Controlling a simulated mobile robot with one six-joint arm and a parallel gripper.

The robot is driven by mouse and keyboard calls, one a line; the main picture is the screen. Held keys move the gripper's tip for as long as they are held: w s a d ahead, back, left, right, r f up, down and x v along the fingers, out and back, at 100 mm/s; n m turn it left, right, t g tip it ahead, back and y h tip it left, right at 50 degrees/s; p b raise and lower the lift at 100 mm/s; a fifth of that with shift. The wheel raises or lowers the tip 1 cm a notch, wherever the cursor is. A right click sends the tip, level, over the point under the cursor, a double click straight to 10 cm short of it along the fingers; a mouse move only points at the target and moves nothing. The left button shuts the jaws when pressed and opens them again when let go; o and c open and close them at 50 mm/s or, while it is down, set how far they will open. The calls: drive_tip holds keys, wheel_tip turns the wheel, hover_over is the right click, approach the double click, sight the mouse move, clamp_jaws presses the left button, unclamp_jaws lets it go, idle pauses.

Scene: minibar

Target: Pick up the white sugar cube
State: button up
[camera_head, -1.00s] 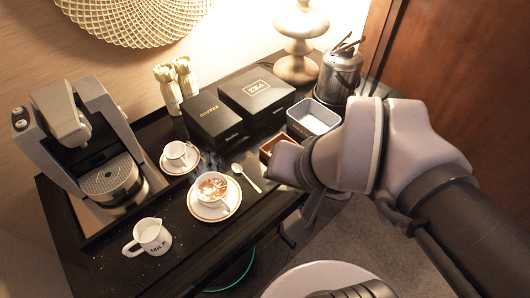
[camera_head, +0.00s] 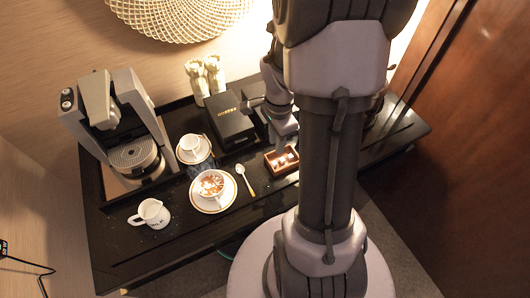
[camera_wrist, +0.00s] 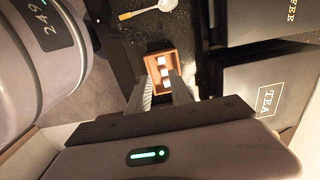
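A small wooden box (camera_wrist: 157,58) holds a few small cubes in the wrist view. A white sugar cube (camera_wrist: 161,61) lies toward its far end, and other pale cubes lie nearer to my fingers. The box (camera_head: 270,164) also shows in the head view, on the front part of the black counter, with cubes inside. My gripper (camera_wrist: 163,84) is open, its two fingers apart and pointing toward the box. The fingers overlap the box's near end in the picture. I see nothing held between them. The gap between fingertips and cubes is hard to judge.
A black tea box (camera_wrist: 265,100) is beside the gripper at the right.

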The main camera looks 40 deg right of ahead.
sight(275, 165)
drive_tip(key=f+b, duration=0.1)
drive_tip(key=f, duration=0.4)
drive_tip(key=f+b, duration=0.1)
drive_tip(key=f, duration=0.4)
drive_tip(key=shift+w+d+f, duration=0.15)
drive_tip(key=shift+w+f, duration=0.05)
drive_tip(key=shift+f, duration=0.1)
clamp_jaws()
